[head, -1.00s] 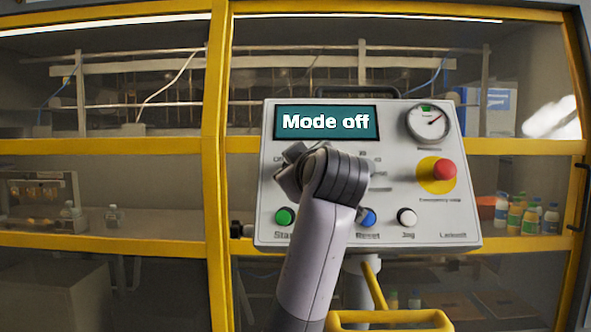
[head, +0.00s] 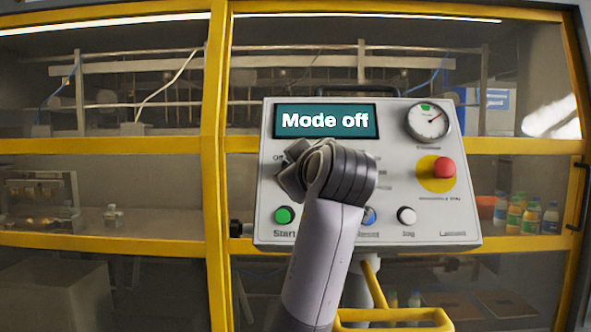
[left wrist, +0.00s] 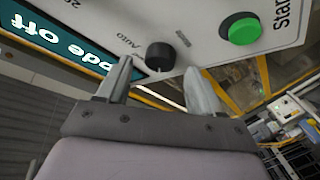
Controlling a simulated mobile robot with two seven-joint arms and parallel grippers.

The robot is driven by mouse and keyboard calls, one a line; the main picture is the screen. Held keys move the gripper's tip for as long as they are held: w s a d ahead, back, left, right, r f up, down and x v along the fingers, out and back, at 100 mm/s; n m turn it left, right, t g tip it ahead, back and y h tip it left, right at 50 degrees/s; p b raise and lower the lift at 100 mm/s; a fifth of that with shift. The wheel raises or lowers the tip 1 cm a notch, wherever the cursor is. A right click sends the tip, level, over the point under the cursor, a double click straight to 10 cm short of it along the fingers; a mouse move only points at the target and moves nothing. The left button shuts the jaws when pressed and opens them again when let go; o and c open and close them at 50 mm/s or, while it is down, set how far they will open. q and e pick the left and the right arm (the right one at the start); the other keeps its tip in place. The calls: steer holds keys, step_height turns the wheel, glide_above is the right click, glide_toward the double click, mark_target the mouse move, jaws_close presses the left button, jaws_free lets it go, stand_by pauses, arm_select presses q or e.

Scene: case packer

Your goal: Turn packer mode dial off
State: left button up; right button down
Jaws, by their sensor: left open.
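The mode dial is a black round knob (left wrist: 160,56) on the grey control panel (head: 390,225); in the left wrist view it lies between and just beyond my fingertips, with the word Auto beside it. In the head view my arm hides the dial. The panel's teal screen (head: 325,121) reads "Mode off"; part of it also shows in the left wrist view (left wrist: 65,40). My left gripper (left wrist: 158,70) is open in front of the knob; contact cannot be told. In the head view my left gripper (head: 292,170) covers the panel's left middle. My right gripper is not in view.
A green start button (head: 284,215), a blue button (head: 369,216) and a white button (head: 407,215) line the panel's lower edge. A red emergency stop (head: 444,167) and a gauge (head: 428,121) are at its right. Yellow-framed glass doors (head: 216,150) stand behind.

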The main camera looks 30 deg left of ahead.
arm_select(q)
steer(key=shift+b+v, duration=0.45)
steer(key=shift+v, duration=2.3)
